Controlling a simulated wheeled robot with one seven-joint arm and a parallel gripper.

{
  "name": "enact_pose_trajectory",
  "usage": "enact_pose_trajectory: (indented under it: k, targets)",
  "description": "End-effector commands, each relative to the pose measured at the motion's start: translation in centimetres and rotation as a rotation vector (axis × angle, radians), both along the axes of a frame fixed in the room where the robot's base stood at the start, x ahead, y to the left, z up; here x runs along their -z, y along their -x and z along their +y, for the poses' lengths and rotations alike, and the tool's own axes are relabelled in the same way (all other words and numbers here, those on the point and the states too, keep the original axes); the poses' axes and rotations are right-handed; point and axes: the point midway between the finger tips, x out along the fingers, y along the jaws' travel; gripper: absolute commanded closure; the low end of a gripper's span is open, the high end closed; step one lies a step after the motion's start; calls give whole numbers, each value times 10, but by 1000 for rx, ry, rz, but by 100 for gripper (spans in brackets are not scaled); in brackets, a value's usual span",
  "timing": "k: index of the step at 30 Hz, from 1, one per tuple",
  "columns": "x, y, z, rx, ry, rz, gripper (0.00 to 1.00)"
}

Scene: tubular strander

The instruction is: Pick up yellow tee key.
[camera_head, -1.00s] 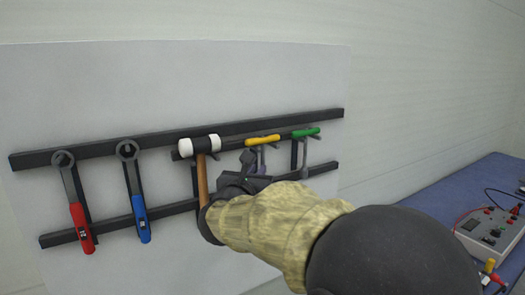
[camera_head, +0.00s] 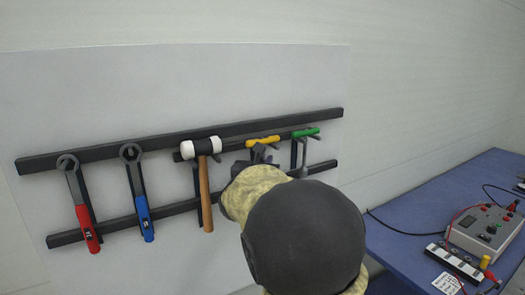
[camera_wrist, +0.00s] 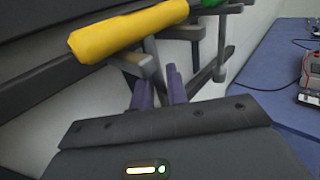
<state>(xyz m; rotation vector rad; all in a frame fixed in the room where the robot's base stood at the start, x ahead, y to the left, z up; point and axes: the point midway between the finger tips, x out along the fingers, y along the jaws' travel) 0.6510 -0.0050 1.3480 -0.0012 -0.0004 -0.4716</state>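The yellow tee key (camera_head: 263,141) hangs on the wall rack, between the mallet and the green tee key. In the wrist view its yellow handle (camera_wrist: 128,32) crosses the upper left, with grey metal running down below it. My gripper (camera_head: 259,156) is just under the yellow handle, partly hidden by my arm. In the wrist view the two purple fingers of my gripper (camera_wrist: 160,88) stand apart, close below the handle and near the grey metal. Whether the shaft lies between them is unclear. The lower part of the key is hidden.
The mallet (camera_head: 204,175) hangs close on the left and the green tee key (camera_head: 305,133) close on the right. Red (camera_head: 80,205) and blue (camera_head: 137,195) wrenches hang farther left. A blue table (camera_head: 425,212) with a control box (camera_head: 485,230) stands at the right.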

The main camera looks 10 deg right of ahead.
Motion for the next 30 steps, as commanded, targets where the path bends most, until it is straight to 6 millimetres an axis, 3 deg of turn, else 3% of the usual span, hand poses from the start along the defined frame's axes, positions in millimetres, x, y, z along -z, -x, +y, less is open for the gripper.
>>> enact_pose_trajectory:
  k: [18,21,30]
  targets:
    - [0,-6,-4,1,-1,0,85]
    - [0,-6,-3,0,-1,0,100]
    - [0,-6,-3,0,0,-1,100]
